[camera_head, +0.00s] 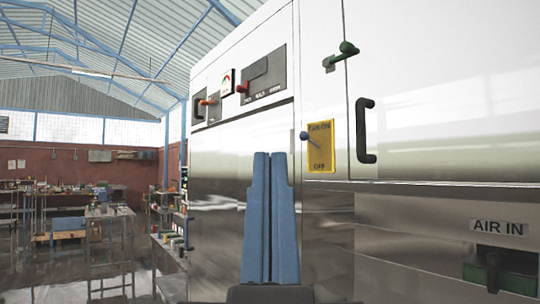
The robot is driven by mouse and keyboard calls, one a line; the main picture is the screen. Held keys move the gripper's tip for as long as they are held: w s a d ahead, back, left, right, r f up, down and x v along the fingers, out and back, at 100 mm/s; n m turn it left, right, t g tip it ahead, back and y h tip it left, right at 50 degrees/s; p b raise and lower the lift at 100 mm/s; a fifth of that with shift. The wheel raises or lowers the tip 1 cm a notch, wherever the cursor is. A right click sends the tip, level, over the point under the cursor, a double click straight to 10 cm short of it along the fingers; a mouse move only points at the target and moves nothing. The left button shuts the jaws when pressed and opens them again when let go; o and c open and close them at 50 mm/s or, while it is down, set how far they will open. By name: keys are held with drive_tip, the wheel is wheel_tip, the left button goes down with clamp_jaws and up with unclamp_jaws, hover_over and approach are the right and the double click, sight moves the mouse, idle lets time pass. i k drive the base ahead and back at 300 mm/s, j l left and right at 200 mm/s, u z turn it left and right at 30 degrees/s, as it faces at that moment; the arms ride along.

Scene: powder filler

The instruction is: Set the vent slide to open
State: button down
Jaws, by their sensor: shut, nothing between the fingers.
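At the lower right of the head view, under a plate marked AIR IN, is a dark recess with a green panel (510,281) and a black upright handle (493,272).
A yellow FAN ON/OFF plate (321,158) with a blue-knobbed lever is right of my gripper. A black door handle (364,131) and green-knobbed latch (346,50) project nearby. A dark panel (265,76) with a red-knobbed lever is higher left. Open floor and workbenches lie far left.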

sight(242, 87)
drive_tip(key=i+u, duration=0.2)
drive_tip(key=i, duration=0.9)
